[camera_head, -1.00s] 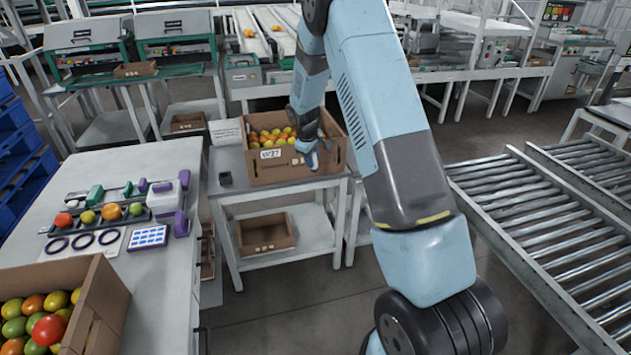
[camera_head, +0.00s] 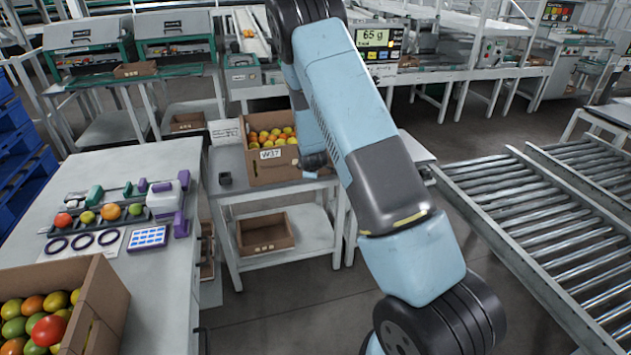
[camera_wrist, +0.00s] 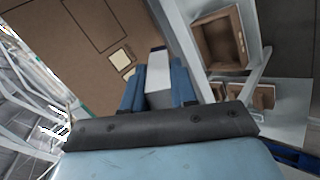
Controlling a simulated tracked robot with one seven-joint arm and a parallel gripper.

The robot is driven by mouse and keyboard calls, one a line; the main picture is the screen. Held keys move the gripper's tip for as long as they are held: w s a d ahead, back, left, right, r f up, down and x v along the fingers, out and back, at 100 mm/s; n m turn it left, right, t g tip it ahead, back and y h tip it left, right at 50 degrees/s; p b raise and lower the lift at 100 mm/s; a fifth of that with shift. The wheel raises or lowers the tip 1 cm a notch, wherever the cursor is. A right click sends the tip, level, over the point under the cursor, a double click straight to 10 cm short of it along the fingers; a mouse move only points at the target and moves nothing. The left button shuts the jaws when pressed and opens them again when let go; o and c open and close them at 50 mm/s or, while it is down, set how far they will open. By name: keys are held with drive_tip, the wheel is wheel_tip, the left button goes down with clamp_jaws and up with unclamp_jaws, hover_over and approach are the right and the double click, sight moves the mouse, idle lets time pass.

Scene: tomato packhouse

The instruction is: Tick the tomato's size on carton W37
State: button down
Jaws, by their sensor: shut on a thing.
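Carton W37 (camera_head: 275,172) stands on a small grey table, full of orange, yellow and green tomatoes. Its label reads W37. In the wrist view its brown printed side (camera_wrist: 75,45) fills the upper left, with small pale squares (camera_wrist: 120,58) near my fingers. My gripper (camera_wrist: 157,75) has its blue fingers shut on a pale grey block-like thing (camera_wrist: 158,88). The thing's tip points toward the carton side; I cannot tell whether it touches. In the head view my arm hides the fingers and the carton's right part.
A small black thing (camera_head: 225,178) and a white sign (camera_head: 225,132) are beside the carton. The left bench (camera_head: 165,270) holds a row of tomatoes, sizing rings (camera_head: 83,241) and a blue-white pad (camera_head: 148,237). A display (camera_head: 376,38) reads 65 g. Roller conveyors (camera_head: 540,240) stand right.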

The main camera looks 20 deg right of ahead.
drive_tip(key=shift+s+d+f+n+t+y, duration=0.1)
drive_tip(key=shift+s+f+n+t+y, duration=0.05)
drive_tip(key=shift+f+n+t+y, duration=0.85)
drive_tip(key=s+r+n+t+y, duration=0.1)
drive_tip(key=s+n+t+y, duration=0.15)
drive_tip(key=s+t, duration=0.3)
drive_tip(key=shift+t, duration=0.25)
drive_tip(key=shift+w+d, duration=0.1)
drive_tip(key=shift+w, duration=3.05)
drive_tip(key=shift+w+r, duration=0.15)
drive_tip(key=shift+w, duration=0.25)
drive_tip(key=shift+d+r, duration=0.4)
drive_tip(key=shift+r, duration=0.05)
drive_tip(key=shift+a+f, duration=0.2)
drive_tip(key=shift+f, duration=0.05)
drive_tip(key=s, duration=0.6)
